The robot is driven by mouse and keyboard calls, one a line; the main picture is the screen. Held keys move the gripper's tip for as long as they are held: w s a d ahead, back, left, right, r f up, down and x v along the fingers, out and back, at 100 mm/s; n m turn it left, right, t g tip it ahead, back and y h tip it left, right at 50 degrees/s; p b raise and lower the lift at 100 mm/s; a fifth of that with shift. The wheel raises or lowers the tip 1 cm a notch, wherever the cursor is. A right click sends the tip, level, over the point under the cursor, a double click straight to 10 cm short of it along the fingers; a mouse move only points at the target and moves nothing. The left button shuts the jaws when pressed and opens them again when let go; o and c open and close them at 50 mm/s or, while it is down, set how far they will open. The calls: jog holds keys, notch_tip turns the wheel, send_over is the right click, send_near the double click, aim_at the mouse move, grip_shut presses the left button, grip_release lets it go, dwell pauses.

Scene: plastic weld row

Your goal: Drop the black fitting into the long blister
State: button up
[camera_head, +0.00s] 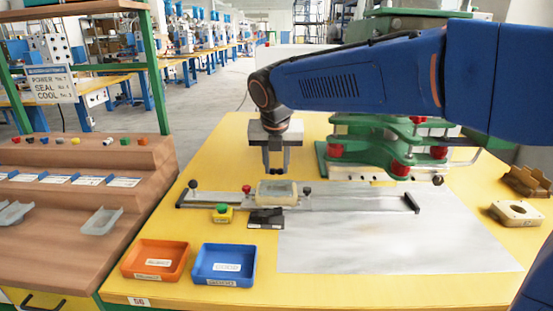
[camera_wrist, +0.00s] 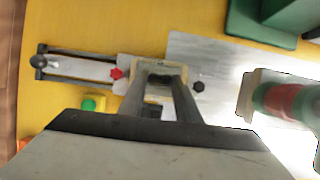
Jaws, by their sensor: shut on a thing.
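A pale, clear blister (camera_head: 277,192) sits in the nest of the slide fixture in the middle of the yellow table. My gripper (camera_head: 273,177) points down just above and behind it in the head view. It is shut on the black fitting (camera_wrist: 158,79), a small dark piece between the fingertips in the wrist view, mostly hidden by the fingers. The blister's rim (camera_wrist: 180,72) shows around the fingertips in the wrist view. I cannot tell the exact height of the fitting over it.
An orange bin (camera_head: 155,261) and a blue bin (camera_head: 224,264) stand at the front left. A green button box (camera_head: 222,213) is beside the fixture. The green press (camera_head: 390,150) stands behind right. Loose blisters (camera_head: 100,221) lie on the left wooden bench. The grey sheet (camera_head: 390,245) is clear.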

jog(key=shift+f, duration=2.2)
jog(key=shift+f, duration=0.15)
jog(key=o, duration=1.1)
jog(key=shift+c, duration=0.8)
jog(key=c, duration=0.3)
